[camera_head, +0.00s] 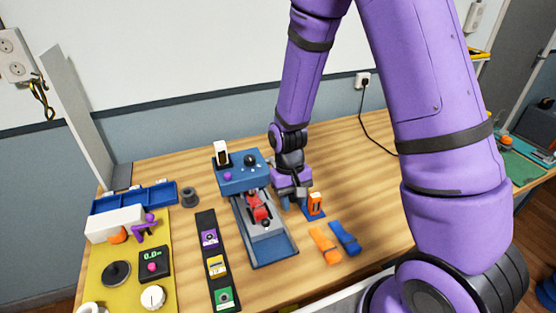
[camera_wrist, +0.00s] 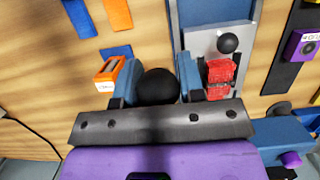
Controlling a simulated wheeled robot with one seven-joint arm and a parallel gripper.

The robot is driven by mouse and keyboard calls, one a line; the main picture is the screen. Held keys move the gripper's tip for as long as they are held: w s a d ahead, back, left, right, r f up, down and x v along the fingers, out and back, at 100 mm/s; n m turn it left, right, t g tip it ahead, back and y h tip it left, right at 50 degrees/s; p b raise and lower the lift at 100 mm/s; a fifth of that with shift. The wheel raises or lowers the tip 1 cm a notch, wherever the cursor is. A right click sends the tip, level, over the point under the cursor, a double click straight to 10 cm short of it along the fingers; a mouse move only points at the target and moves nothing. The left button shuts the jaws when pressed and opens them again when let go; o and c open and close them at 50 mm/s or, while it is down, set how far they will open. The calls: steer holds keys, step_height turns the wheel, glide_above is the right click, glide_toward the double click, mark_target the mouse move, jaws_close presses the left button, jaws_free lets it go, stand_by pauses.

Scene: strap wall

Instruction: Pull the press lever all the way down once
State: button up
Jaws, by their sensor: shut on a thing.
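The press has a blue top housing (camera_head: 240,182) and a grey bed in a blue frame (camera_head: 272,251), with a red block (camera_head: 260,208) in the bed. The block also shows in the wrist view (camera_wrist: 219,78). My gripper (camera_head: 293,204) is low beside the right side of the press. In the wrist view its two blue fingers (camera_wrist: 158,74) are shut on a round black knob (camera_wrist: 157,88), taken to be the lever's end. The lever's arm is hidden behind my gripper, so its angle cannot be told.
An orange block on a blue base (camera_head: 316,204) stands close right of my gripper. Orange (camera_head: 324,245) and blue (camera_head: 344,238) pieces lie nearer the front. A black strip with several coloured modules (camera_head: 216,264) lies left of the press. Bare wood is at the right.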

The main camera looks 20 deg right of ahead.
steer(key=shift+s+v, duration=0.2)
steer(key=shift+v, duration=3.5)
steer(key=o, duration=0.6)
steer(key=shift+w, duration=0.1)
steer(key=shift+o, duration=0.2)
steer(key=shift+f, duration=0.1)
steer(key=v, duration=0.7)
